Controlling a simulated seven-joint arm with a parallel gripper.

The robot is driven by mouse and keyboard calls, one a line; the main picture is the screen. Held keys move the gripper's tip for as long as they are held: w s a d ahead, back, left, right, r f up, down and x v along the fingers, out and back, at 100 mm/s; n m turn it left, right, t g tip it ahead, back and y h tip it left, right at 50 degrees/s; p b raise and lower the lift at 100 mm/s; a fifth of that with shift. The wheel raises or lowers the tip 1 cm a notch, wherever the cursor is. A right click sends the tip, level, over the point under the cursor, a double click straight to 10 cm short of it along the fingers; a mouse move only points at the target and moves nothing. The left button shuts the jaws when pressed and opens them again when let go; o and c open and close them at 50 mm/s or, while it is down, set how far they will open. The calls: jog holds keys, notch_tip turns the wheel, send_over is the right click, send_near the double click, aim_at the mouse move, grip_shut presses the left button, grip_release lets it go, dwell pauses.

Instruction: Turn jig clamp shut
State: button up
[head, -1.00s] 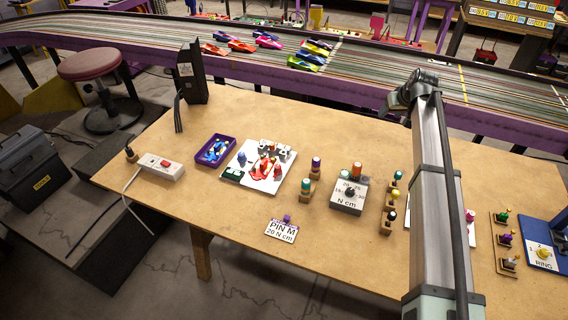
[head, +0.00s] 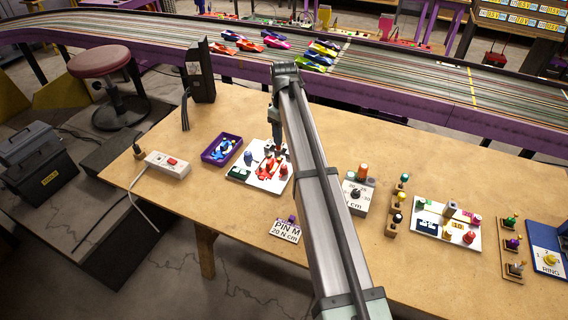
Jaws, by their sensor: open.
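A white jig board (head: 245,177) lies left of the table's middle. It carries a red shape (head: 268,168), a blue peg (head: 248,158), a dark green block (head: 239,172) and a small red knob (head: 284,171). At its back edge are small grey and black clamp-like parts, mostly hidden now by my gripper (head: 279,146). My gripper points down over that back edge and is open. It is too small to tell whether it touches a part, or how the clamp is turned.
A purple tray (head: 206,156) with blue parts and a white power strip (head: 182,170) stand left. A torque box (head: 350,203), a driver row (head: 397,217) and a second white board (head: 420,228) stand right. A PIN M label (head: 284,232) lies in front.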

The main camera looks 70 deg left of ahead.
aim_at(284, 166)
notch_tip(284, 166, down, 14)
jog(key=shift+r, duration=0.2)
dwell(0.4)
jog(key=shift+c, duration=0.4)
grip_shut()
